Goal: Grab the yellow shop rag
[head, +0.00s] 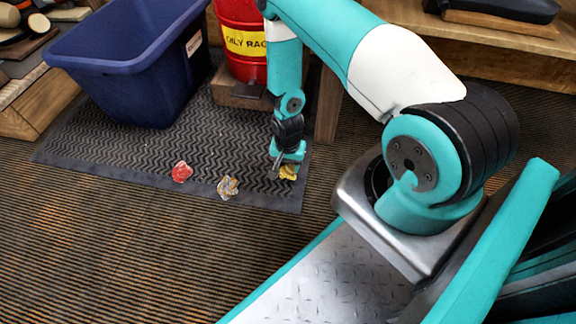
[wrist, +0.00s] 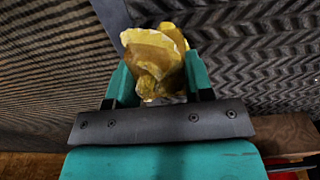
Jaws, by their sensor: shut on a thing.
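The yellow shop rag (wrist: 155,60) is a crumpled bundle between the two teal fingers of my gripper (wrist: 158,82) in the wrist view. My gripper is shut on it. In the head view my gripper (head: 288,164) points down at the right front part of the dark mat, and a bit of the yellow rag (head: 289,173) shows under it. The rag is low, at or close to the mat; I cannot tell whether it touches.
A red rag (head: 181,172) and a grey-orange patterned rag (head: 228,187) lie on the black mat (head: 130,160) left of my gripper. A blue bin (head: 130,75) stands behind them. A red oily-rag can (head: 240,62) stands on a wooden block (head: 238,94) behind my arm.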

